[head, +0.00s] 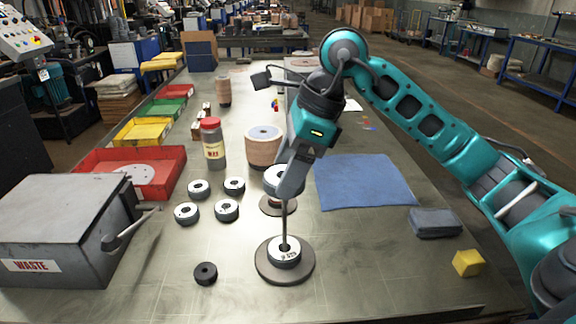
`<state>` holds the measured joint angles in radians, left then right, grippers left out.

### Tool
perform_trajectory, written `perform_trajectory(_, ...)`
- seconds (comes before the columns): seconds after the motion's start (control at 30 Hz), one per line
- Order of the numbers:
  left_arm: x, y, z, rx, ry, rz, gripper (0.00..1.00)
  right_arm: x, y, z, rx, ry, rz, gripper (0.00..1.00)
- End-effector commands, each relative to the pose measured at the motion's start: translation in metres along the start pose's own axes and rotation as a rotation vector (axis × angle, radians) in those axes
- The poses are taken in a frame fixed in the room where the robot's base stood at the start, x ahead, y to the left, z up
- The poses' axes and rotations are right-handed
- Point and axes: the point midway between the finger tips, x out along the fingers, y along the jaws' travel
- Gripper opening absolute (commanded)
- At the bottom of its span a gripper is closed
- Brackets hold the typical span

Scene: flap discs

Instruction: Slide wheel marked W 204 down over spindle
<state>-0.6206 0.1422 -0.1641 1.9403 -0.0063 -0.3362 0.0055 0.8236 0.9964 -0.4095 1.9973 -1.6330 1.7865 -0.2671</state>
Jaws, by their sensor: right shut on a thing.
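My right gripper (287,190) points down above the front spindle and is shut on a dark wheel with a pale top (272,182). The fingers hide part of this wheel, and I cannot read its marking. The thin upright spindle (285,220) rises from a round base (264,272) and reaches up to the fingertips. I cannot tell whether its tip is inside the held wheel. Another pale-topped wheel (284,256) with a small, hard-to-read label sits low around the spindle on the base. My left gripper is not in view.
Several loose wheels (227,210) lie left of the spindle, with a small black ring (205,273) in front. A second round base (271,210) stands behind. A grey waste box (60,225) is at left. A blue mat (362,182), grey block (435,222) and yellow block (467,263) lie right.

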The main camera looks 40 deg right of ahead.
Motion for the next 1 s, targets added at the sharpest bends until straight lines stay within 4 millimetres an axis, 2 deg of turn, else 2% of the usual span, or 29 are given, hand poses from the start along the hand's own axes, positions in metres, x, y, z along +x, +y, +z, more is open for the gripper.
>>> perform_trajectory(1.0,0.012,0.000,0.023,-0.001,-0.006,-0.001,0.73,0.024,0.000,-0.010,-0.001,-0.001,-0.001,0.36)
